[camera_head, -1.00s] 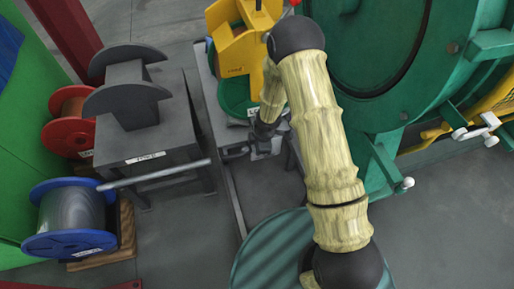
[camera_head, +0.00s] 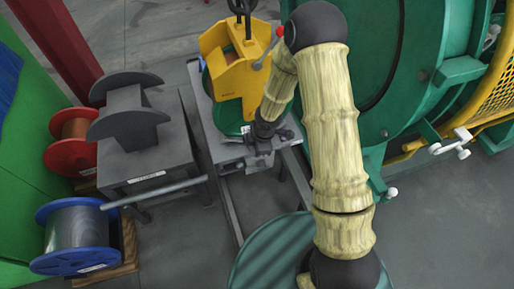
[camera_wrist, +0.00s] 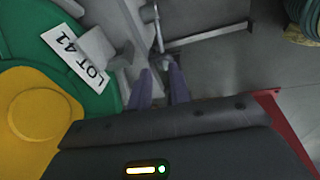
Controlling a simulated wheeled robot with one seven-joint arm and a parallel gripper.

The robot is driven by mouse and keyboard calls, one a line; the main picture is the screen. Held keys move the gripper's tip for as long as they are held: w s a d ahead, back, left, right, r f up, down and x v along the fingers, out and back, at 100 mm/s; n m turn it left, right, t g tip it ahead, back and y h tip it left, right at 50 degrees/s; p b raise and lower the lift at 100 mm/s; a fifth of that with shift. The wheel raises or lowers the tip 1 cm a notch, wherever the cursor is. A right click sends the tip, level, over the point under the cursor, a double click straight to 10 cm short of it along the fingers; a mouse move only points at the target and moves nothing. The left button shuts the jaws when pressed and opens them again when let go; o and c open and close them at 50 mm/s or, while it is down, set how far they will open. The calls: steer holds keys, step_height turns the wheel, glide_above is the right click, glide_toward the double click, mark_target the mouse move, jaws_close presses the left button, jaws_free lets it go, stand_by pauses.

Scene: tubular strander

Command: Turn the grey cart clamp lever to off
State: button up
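The grey cart (camera_head: 229,205) stands in the middle of the head view and carries a green reel (camera_head: 226,110) under a yellow part. Small grey clamp parts sit at its front edge; a light grey block (camera_wrist: 96,47) shows in the wrist view beside the reel's LOT 41 label. A thin upright grey lever-like piece (camera_wrist: 157,28) stands just beyond my fingertips; I cannot tell whether it is the clamp lever or which setting it has. My gripper (camera_wrist: 162,78) is open, with a narrow gap between its fingers. In the head view, my gripper (camera_head: 248,163) is at the cart's front edge, partly hidden.
A grey rod (camera_head: 155,192) reaches left from near the cart. A grey stand (camera_head: 150,165) and red (camera_head: 70,157) and blue (camera_head: 50,210) spools are at the left. The large green machine (camera_head: 440,75) is at the right. Bare floor (camera_head: 440,220) shows at lower right.

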steer(key=c, duration=0.4)
steer(key=shift+w+d+r, duration=0.1)
steer(key=shift+d+r, duration=0.15)
steer(key=shift+r, duration=0.15)
steer(key=s+d+r+m, duration=0.4)
steer(key=r+m, duration=0.2)
steer(key=r, duration=0.1)
steer(key=s+d+r+m+h, duration=0.1)
steer(key=s+d+r+m, duration=0.3)
steer(key=r+m, duration=0.3)
steer(key=s+d+r+m+t, duration=0.1)
steer(key=s+d+r+m, duration=0.3)
steer(key=r+m, duration=0.3)
steer(key=shift+s+d+r+h+p, duration=0.35)
steer(key=shift+s+r, duration=0.1)
steer(key=shift+s, duration=0.25)
